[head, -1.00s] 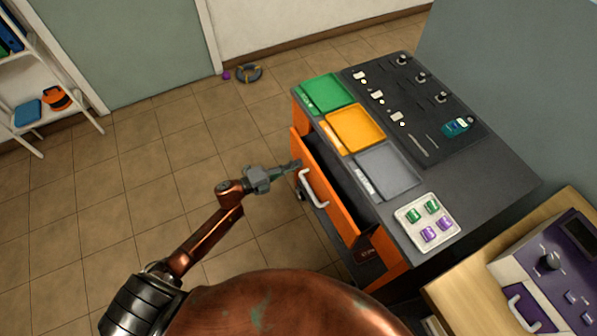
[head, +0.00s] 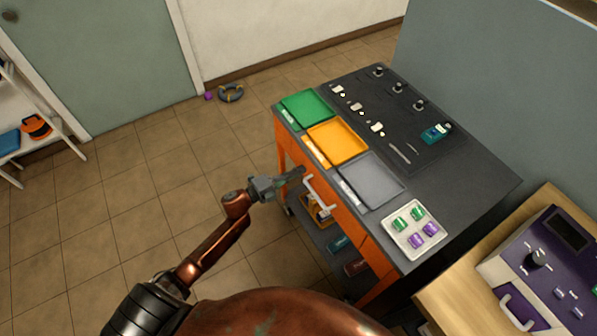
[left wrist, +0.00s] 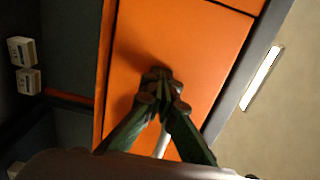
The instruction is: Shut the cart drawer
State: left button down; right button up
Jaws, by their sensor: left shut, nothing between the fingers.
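The cart (head: 470,205) has a dark top and an orange front. Its orange drawer (head: 340,213) looks flush with the cart front in the head view, with no open gap showing above it. The drawer's pale handle (head: 318,196) sticks out from the front. My left gripper (head: 298,172) is shut and empty, with its fingertips at the drawer front beside the handle. In the left wrist view the closed fingertips (left wrist: 160,75) are against or very near the orange drawer face (left wrist: 200,50). My right gripper is not in view.
Green (head: 306,108), orange (head: 338,141) and grey (head: 372,178) trays and a white tray (head: 392,222) of coloured cylinders stand on the cart. A lower shelf (head: 325,240) holds items. A wooden bench (head: 445,300) stands at right.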

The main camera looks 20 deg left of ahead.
pick_arm(q)
jog(key=p+v, duration=0.1)
jog(key=v, duration=1.3)
jog(key=shift+f, duration=0.15)
